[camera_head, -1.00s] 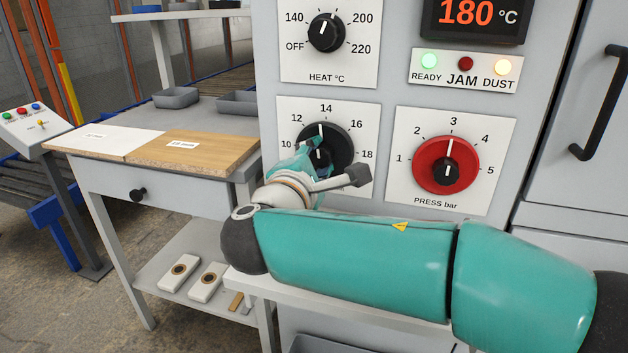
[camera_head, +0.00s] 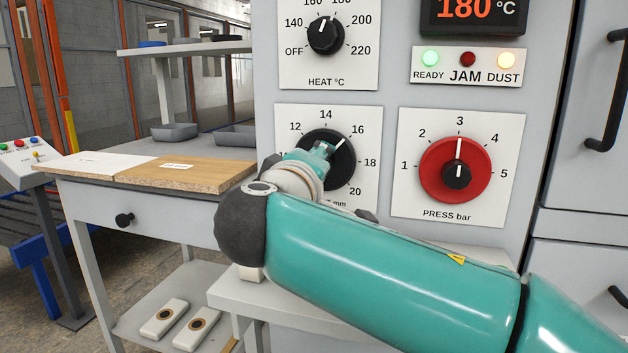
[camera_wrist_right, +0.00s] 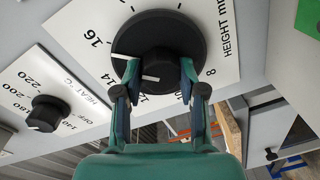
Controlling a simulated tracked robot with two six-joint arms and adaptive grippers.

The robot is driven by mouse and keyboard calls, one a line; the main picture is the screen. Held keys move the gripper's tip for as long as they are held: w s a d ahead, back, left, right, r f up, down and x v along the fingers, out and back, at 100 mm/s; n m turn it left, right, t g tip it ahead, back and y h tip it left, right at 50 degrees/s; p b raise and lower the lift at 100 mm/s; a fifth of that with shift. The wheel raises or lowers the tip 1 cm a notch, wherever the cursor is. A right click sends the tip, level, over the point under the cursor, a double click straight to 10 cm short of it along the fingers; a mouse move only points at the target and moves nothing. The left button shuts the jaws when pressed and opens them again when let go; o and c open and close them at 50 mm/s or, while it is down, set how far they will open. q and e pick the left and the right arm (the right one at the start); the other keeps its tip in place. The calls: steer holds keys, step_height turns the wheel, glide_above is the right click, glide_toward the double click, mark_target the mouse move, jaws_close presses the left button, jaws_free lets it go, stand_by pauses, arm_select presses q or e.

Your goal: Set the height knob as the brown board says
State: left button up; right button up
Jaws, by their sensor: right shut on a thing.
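My right gripper (camera_wrist_right: 160,78) is shut on the knob's raised grip, one finger on each side. In the head view the right gripper (camera_head: 318,153) partly covers the knob and the scale's left side. The brown board (camera_head: 217,172) lies on the side table; its white label is too small to read. My left gripper is not in view.
The heat knob (camera_head: 325,36) sits above, and the red press knob (camera_head: 438,184) is on the right, reading about 3. A white board (camera_head: 90,162) lies beside the brown one. The ready lamp (camera_head: 430,57) and dust lamp (camera_head: 502,61) are lit. A grey ledge (camera_head: 232,290) juts out below.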

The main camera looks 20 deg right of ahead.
steer(key=shift+f+m, duration=0.15)
steer(key=shift+m, duration=0.15)
stand_by(0.4)
steer(key=o, duration=1.1)
steer(key=shift+w, duration=0.1)
steer(key=shift+o, duration=0.2)
steer(key=v, duration=1.2)
